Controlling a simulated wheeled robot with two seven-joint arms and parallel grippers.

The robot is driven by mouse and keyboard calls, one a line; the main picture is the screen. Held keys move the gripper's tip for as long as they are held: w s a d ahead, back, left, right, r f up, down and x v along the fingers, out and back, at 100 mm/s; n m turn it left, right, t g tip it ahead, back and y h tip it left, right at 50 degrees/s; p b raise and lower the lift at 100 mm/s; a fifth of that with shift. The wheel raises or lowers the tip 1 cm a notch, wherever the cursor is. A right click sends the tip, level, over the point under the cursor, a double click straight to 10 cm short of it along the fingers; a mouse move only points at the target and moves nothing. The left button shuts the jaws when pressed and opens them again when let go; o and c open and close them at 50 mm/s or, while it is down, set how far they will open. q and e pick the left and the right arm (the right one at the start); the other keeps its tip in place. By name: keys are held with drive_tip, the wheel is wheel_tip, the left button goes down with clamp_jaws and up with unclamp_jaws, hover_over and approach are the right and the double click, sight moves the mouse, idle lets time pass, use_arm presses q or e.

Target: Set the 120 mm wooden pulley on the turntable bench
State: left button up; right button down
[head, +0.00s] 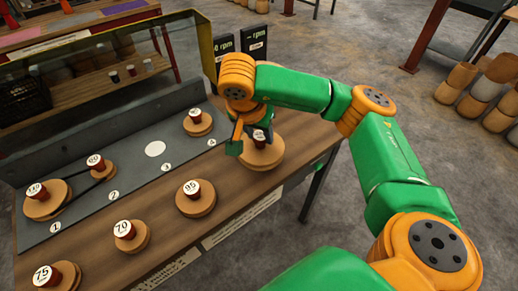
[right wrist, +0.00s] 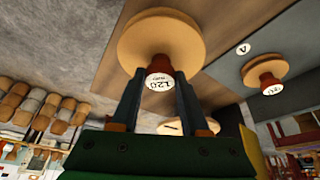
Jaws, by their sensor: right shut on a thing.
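The 120 mm wooden pulley (head: 263,153) is a wide tan disc with a red knob and white top label; "120" reads in the right wrist view (right wrist: 160,38). My right gripper (head: 250,138) is shut on its red knob, the fingers on either side of it in the right wrist view (right wrist: 160,85). The pulley is at the right end of the wooden bench; I cannot tell if it touches the wood. The turntable bench has a grey strip (head: 135,178) with numbered places. A bare white disc (head: 155,149) lies near number 3. My left gripper is out of view.
On the strip, a belt joins a large pulley (head: 47,199) and a small one (head: 97,167); another pulley (head: 198,122) sits near number 4. Loose pulleys 95 (head: 195,198), 70 (head: 131,236) and 75 (head: 57,277) stand on the front wood. Dark rpm boxes (head: 225,55) stand behind.

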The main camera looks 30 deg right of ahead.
sight(263, 144)
drive_tip(key=p+x, duration=0.1)
drive_tip(key=x, duration=0.5)
drive_tip(key=shift+w+d+f, duration=0.1)
drive_tip(key=c, duration=0.8)
unclamp_jaws()
drive_tip(key=shift+f, duration=0.15)
drive_tip(key=shift+c, duration=0.2)
drive_tip(key=o, duration=0.4)
drive_tip(key=shift+o, duration=0.2)
drive_tip(key=v, duration=0.7)
drive_tip(key=shift+r+b, duration=0.3)
drive_tip(key=p+v, duration=0.1)
drive_tip(key=v, duration=0.4)
drive_tip(key=shift+f, duration=0.15)
